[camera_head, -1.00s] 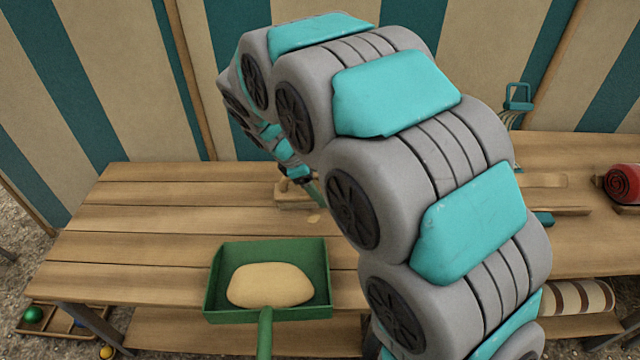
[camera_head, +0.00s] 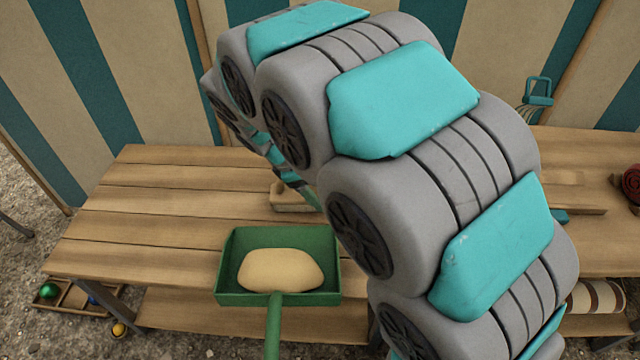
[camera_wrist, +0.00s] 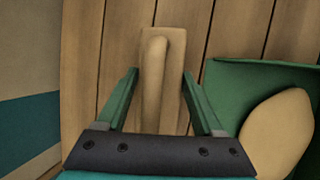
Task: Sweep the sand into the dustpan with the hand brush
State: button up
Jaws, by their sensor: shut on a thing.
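The green dustpan (camera_head: 330,262) sits at the table's front edge with its handle towards me. A large heap of pale sand (camera_head: 280,270) lies in it. The wooden hand brush (camera_head: 290,198) is on the table just beyond the pan, partly hidden by my arm. In the wrist view, my gripper (camera_wrist: 160,72) has its green fingers on either side of the brush (camera_wrist: 154,95) and is shut on it. The dustpan (camera_wrist: 225,85) and its sand (camera_wrist: 280,135) show to the right there. I see no loose sand on the visible boards.
The slatted wooden table (camera_head: 150,205) is clear on the left. My arm covers its middle. A red roll (camera_head: 632,185) lies at the far right. A tray with small balls (camera_head: 75,298) is on the ground at left. A striped wall (camera_head: 100,90) stands behind.

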jog(key=shift+s+a+f, duration=0.1)
jog(key=shift+s+a, duration=0.35)
jog(key=shift+s, duration=0.2)
jog(key=shift+s+a+f, duration=0.1)
jog(key=shift+s+a, duration=0.3)
jog(key=shift+s, duration=0.2)
jog(key=shift+s+a+r, duration=0.15)
jog(key=shift+s+a, duration=0.75)
jog(key=shift+s, duration=0.25)
jog(key=shift+r, duration=0.15)
notch_tip(320, 180, up, 7)
jog(key=w+p, duration=0.2)
jog(key=p, duration=0.3)
